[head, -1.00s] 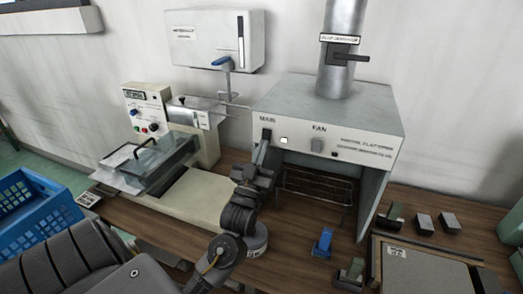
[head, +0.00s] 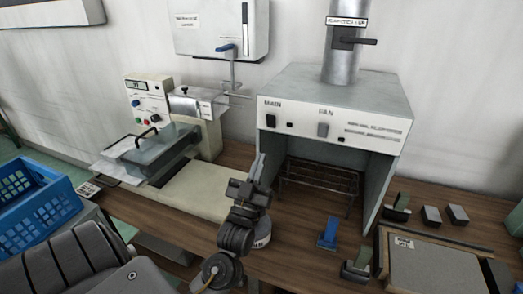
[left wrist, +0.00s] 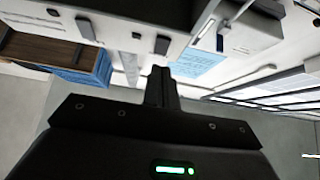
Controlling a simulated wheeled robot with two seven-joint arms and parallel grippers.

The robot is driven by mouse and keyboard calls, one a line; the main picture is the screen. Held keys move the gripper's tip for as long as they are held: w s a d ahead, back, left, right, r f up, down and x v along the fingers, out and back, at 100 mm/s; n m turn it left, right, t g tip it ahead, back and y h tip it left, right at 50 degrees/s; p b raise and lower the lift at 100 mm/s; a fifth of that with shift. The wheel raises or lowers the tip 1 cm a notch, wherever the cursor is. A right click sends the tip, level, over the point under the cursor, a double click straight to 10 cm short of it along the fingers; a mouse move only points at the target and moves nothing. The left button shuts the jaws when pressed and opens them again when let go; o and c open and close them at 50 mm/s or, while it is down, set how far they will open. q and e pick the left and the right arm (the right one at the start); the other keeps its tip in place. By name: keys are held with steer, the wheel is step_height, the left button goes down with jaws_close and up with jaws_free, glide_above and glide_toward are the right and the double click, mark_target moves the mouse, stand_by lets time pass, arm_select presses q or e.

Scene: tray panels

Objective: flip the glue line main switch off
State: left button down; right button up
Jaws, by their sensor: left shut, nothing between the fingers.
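The main switch (head: 271,120) is a small dark rocker under the label MAIN on the front of the grey-white hood (head: 340,100). The small indicator (head: 289,125) to its right is dark. My left gripper (head: 259,166) is below and slightly left of the switch, apart from it, with its fingers shut, pointing up and empty. The shut fingers also show in the left wrist view (left wrist: 160,78). The rocker's exact tilt is too small to tell. My right gripper is not in view.
A grey FAN switch (head: 323,129) sits right of the main switch. A duct with a dark lever (head: 355,41) rises above the hood. A press machine (head: 150,100) stands left, a blue crate (head: 30,215) at far left. A blue clamp-like piece (head: 328,233) lies on the wooden bench.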

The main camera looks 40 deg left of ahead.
arm_select(q)
steer(key=f, duration=0.1)
steer(key=s+f+b, duration=0.1)
steer(key=f, duration=0.1)
steer(key=s+f, duration=0.1)
steer(key=shift+s+d+f, duration=0.2)
steer(key=shift+d+f, duration=0.1)
steer(key=shift+d, duration=0.05)
stand_by(0.3)
